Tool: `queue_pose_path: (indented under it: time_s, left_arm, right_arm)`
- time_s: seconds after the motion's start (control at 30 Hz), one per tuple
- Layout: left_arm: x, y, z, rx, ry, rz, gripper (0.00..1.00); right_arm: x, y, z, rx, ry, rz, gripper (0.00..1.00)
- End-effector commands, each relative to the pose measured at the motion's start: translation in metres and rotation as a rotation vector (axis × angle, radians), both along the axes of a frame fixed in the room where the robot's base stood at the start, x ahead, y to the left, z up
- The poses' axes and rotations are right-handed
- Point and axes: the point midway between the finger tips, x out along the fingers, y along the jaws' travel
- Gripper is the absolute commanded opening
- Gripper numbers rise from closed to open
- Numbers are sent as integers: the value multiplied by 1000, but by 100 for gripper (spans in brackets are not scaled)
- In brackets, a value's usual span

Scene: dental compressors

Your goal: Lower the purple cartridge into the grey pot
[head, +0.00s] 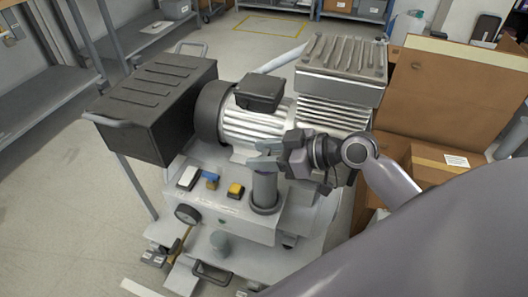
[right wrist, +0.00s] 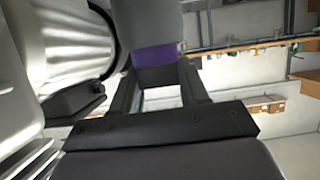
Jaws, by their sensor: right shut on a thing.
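A grey upright cylinder, which I take for the grey pot (head: 264,187), stands in a dark ring on the front deck of the compressor cart. My right gripper (head: 266,160) is directly over its top, reaching in from the right. In the right wrist view the gripper (right wrist: 160,90) is shut on the purple cartridge (right wrist: 155,55), of which only a short purple band shows. A grey cylindrical body (right wrist: 150,20) adjoins that band. In the head view no purple shows. I cannot tell how deep the cartridge sits in the pot. My left gripper is not in view.
A ribbed motor (head: 250,125) and a black box (head: 155,105) stand behind the deck. A yellow-and-black knob (head: 235,191), a blue-topped part (head: 211,180) and a gauge (head: 187,214) are left of the pot. Cardboard boxes (head: 440,105) stand at right.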

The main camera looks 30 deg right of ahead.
Motion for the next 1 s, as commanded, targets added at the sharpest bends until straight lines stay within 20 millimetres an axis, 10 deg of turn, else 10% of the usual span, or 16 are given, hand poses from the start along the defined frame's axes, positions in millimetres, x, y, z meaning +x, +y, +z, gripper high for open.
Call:
queue_pose_path:
  time_s: [0.53, 0.57, 0.63, 1.0]
  left_arm:
    - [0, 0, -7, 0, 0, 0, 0]
    - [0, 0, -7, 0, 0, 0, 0]
    - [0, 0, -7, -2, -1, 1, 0]
    - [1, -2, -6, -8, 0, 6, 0]
  right_arm:
    - [0, 0, -9, 0, 0, 1, 13]
    - [0, 0, -9, 0, 0, 0, 51]
    - [0, 0, -9, 0, 0, 0, 73]
    - [0, 0, -9, -1, 1, 0, 74]
